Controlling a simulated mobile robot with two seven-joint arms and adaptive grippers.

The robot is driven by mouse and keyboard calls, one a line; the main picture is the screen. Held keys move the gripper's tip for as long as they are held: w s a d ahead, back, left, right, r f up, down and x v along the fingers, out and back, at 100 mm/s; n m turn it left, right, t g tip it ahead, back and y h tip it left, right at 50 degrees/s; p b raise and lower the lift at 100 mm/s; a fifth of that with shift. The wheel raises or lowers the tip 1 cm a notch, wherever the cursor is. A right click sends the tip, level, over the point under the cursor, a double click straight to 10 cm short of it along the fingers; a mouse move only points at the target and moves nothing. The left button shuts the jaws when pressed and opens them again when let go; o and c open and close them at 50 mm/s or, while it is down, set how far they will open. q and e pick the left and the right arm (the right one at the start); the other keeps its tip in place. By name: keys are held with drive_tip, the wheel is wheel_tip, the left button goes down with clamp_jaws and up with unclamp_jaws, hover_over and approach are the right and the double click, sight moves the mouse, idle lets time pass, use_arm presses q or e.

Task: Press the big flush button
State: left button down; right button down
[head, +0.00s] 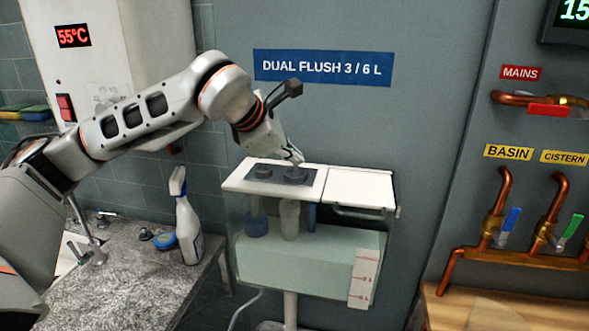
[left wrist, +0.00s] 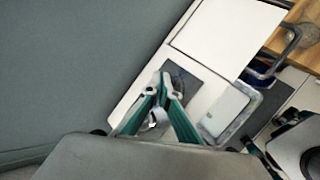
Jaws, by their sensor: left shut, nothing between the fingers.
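The clear cistern (head: 310,262) has a white lid (head: 361,186) with a dark button panel (head: 308,172) on its left part. Two round dark buttons sit on the panel: the left one (head: 263,171) and the right one (head: 296,176), which looks the larger. My left gripper (head: 296,160) is shut and empty, pointing down just over the right button; I cannot tell whether it touches. In the left wrist view the shut green fingers (left wrist: 168,88) lie in front of the dark panel (left wrist: 184,79) and hide the buttons. My right gripper is not in view.
A spray bottle (head: 186,222) stands on the stone counter (head: 140,285) left of the cistern. A "DUAL FLUSH 3 / 6 L" sign (head: 322,68) is on the wall above. Copper pipes with valves (head: 495,225) are at the right. A dark handle (head: 357,213) juts from the cistern front.

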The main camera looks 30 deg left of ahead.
sight(294, 173)
use_arm(q)
drive_tip(key=shift+r+p, duration=1.7)
drive_tip(key=shift+r, duration=1.05)
